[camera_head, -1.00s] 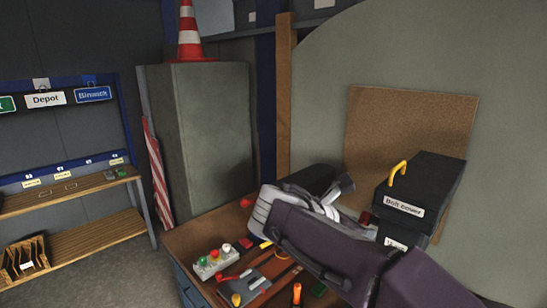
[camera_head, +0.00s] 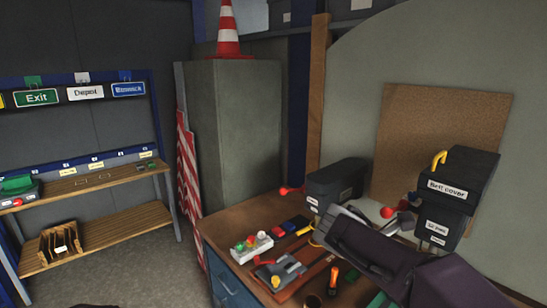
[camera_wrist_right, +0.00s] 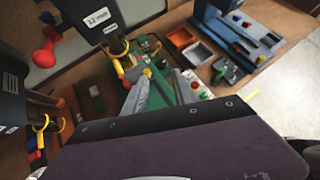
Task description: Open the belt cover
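The black belt cover (camera_head: 470,172), labelled "Belt cover", sits on a dark housing at the right of the bench in the head view. A yellow handle (camera_head: 439,158) stands at its left edge. The cover looks closed. A dark box labelled "12 mm" (camera_wrist_right: 84,14) and a yellow ring-shaped part lie beyond the fingers. My left gripper is out of view.
A dark box (camera_head: 340,178) and a button box (camera_head: 252,246) stand on the wooden bench (camera_head: 222,228). A red knob (camera_head: 387,212) is near the arm. A grey cabinet (camera_head: 237,125) and a sign shelf (camera_head: 115,178) are to the left.

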